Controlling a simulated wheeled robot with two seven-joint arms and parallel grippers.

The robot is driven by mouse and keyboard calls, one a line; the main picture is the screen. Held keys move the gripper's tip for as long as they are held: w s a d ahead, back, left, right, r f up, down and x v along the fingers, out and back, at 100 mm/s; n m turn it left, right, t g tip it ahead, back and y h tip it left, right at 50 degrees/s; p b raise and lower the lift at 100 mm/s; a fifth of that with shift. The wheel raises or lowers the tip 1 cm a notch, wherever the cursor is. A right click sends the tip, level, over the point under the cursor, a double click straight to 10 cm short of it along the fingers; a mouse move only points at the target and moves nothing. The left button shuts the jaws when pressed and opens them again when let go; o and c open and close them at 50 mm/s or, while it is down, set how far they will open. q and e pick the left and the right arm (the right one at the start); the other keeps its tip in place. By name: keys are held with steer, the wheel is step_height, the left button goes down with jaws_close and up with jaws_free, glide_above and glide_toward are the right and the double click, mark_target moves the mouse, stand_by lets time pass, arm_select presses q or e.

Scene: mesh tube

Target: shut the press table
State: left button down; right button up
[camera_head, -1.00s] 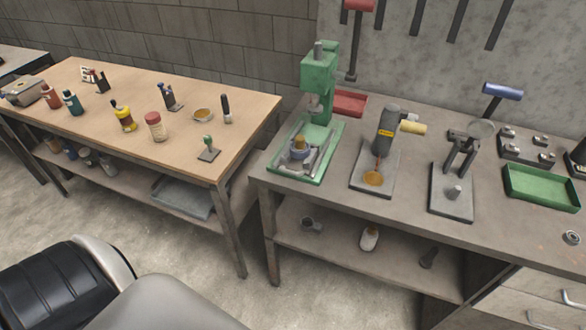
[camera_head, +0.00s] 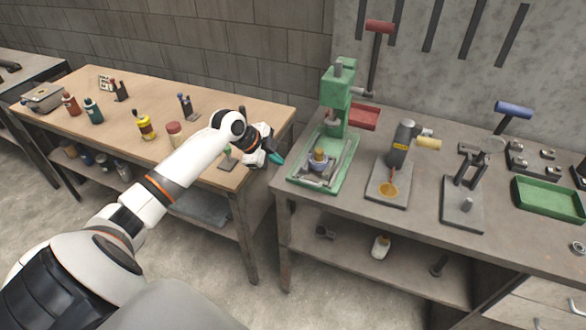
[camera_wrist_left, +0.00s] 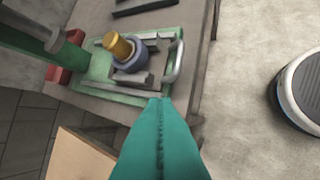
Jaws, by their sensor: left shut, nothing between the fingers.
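The green press (camera_head: 337,100) stands at the left end of the metal workbench, with its red-headed lever (camera_head: 379,27) raised at the back right. Its green base tray (camera_head: 333,181) holds a grey sliding frame and a round part with a brass top (camera_head: 319,157). The brass top (camera_wrist_left: 118,46) and the grey frame's handle (camera_wrist_left: 174,62) also show in the left wrist view. My left gripper (camera_head: 277,158) is shut and empty, with teal fingertips, just left of the press base in the head view. Its fingers (camera_wrist_left: 160,130) point towards the tray's near edge. My right gripper is not in view.
A wooden table (camera_head: 90,88) with bottles and small tools stands on the left, partly behind my left arm. Right of the press are a grey arbor tool (camera_head: 399,150), another stand (camera_head: 462,203) and a green tray (camera_head: 550,197). A red tray (camera_head: 364,117) lies behind the press.

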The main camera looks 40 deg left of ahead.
arm_select(q)
steer(key=p, duration=0.2)
glide_toward(304, 175)
steer(key=x, duration=0.5)
steer(key=shift+f, duration=0.1)
